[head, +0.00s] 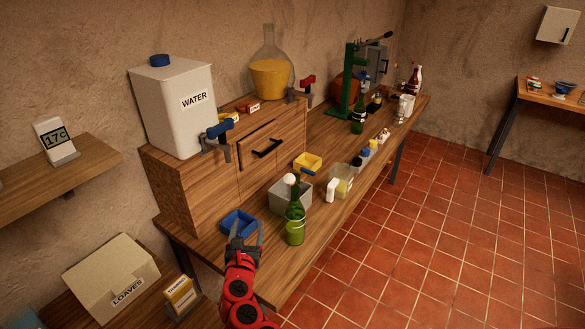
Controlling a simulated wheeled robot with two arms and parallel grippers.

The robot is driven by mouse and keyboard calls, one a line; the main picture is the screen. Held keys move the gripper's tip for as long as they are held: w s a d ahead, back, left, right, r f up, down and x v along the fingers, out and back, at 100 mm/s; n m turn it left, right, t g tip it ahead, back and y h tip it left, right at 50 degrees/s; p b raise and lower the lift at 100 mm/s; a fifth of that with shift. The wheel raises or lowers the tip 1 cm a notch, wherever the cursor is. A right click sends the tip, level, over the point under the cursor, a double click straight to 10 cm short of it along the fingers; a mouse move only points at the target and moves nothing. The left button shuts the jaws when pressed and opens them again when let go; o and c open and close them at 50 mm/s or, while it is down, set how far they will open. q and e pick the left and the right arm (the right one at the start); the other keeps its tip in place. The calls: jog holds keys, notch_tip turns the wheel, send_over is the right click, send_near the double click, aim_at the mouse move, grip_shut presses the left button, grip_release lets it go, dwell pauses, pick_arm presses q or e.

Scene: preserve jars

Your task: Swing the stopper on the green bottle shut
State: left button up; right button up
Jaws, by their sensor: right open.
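A green bottle (295,228) stands upright near the front edge of the wooden bench, in the middle of the head view. A round white stopper (289,180) shows at the top of its neck, slightly to the left. The picture is too small to tell whether it sits in the mouth or hangs beside it. My right gripper (247,230) is open and empty, to the left of the bottle and apart from it, near the bench's near end. My left gripper is not in view.
A blue tray (238,224) lies just behind my right gripper. A grey bin (290,196) stands close behind the bottle. A clear tub (343,181) and several small jars line the bench to the right. A white water container (177,105) stands on the drawer unit.

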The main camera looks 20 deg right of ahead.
aim_at(288, 179)
jog(key=s+d+r+m+g+h, duration=0.1)
jog(key=s+d+r+h, duration=0.1)
jog(key=r+h, duration=0.15)
jog(key=s+d+r+g+h, duration=0.1)
jog(key=s+d+r+h, duration=0.15)
jog(key=r, duration=0.25)
jog(key=p+x, duration=0.5)
jog(key=x, duration=1)
jog(key=shift+w+d, duration=0.1)
jog(key=shift+d, duration=0.15)
jog(key=shift+x, duration=0.85)
jog(key=shift+c, duration=0.2)
